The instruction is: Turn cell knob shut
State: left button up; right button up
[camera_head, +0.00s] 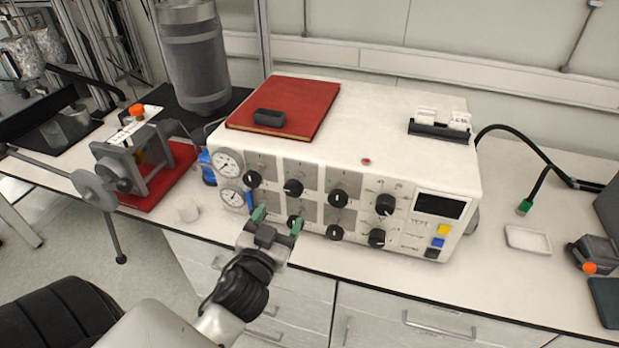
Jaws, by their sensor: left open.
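A white control box (400,160) stands on the bench. Its front panel carries two rows of black knobs, including an upper knob (293,187) and a lower knob (295,220). The labels are too small to read, so I cannot tell which is the cell knob. My left gripper (278,219) is open in front of the lower left of the panel, its green-tipped fingers spread. The right fingertip overlaps the lower knob in the picture; I cannot tell whether they touch. The gripper hides part of the panel's lower left. My right gripper is not in view.
Two gauges (228,164) sit at the panel's left edge. A red book (290,100) lies on the box.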

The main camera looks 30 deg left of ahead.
aim_at(292, 192)
pick_arm(q)
jog(key=p+x, duration=0.1)
jog(key=x, duration=0.3)
jog(key=shift+a+r+p, duration=0.15)
jog(key=shift+a+p, duration=0.05)
jog(key=shift+p, duration=0.1)
jog(key=x, duration=0.2)
jog(key=p+x, duration=0.1)
jog(key=x, duration=0.1)
jog(key=shift+w+d, duration=0.15)
jog(key=shift+w, duration=0.2)
jog(key=shift+w+a+f, duration=0.25)
jog(key=shift+w, duration=0.4)
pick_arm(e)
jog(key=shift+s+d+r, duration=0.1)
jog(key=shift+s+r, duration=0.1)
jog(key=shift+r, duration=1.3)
pick_arm(q)
jog(key=shift+c, duration=0.2)
jog(key=c, duration=0.9)
